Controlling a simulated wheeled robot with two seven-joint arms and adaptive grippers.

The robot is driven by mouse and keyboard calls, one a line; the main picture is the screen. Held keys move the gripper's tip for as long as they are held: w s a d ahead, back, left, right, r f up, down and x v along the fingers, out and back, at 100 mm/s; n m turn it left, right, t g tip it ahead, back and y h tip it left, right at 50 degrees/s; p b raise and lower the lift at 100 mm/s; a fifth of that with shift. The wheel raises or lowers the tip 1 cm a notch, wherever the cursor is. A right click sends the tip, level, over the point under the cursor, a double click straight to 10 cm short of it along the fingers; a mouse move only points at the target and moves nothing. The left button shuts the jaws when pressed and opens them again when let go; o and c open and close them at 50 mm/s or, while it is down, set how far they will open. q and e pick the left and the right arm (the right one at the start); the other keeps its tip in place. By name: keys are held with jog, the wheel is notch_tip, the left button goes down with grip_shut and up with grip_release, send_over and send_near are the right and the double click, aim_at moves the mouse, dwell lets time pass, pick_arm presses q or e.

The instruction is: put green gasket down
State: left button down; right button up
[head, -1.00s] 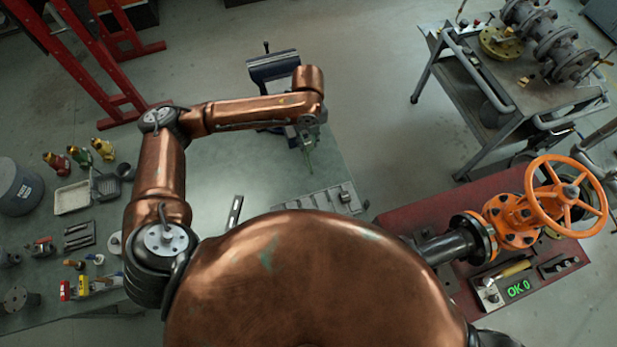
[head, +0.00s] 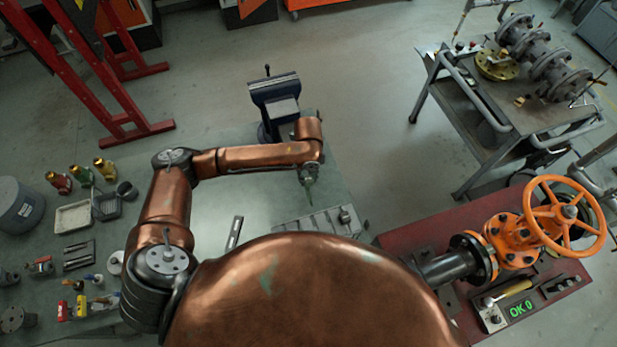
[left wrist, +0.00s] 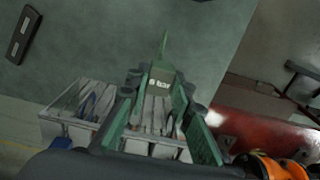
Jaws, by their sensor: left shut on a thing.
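My left gripper (head: 309,183) is shut on the green gasket (head: 309,196), which shows only as a thin green sliver pointing down. In the left wrist view the gasket (left wrist: 163,46) is nearly edge-on beyond the fingers of the left gripper (left wrist: 162,98). A "6 bar" mark shows between the fingers; I cannot tell what it is on. In the head view the gripper is over the green-grey bench (head: 262,196), just behind a grey compartment tray (head: 290,226). I cannot tell whether the gasket touches anything. My right gripper is out of view.
A vise (head: 276,92) stands at the bench's back edge, close behind the gripper. A flat slotted bar (head: 234,233) lies left of the tray. Coloured fittings (head: 82,174) and small trays are at the far left. The orange valve (head: 515,240) stands on a red bench at right.

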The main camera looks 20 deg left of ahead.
pick_arm(q)
jog(key=shift+f, duration=0.1)
jog(key=c, duration=1.7)
grip_release()
notch_tip(320, 180, up, 12)
jog(key=shift+r+b, duration=0.15)
jog(key=shift+b, duration=0.45)
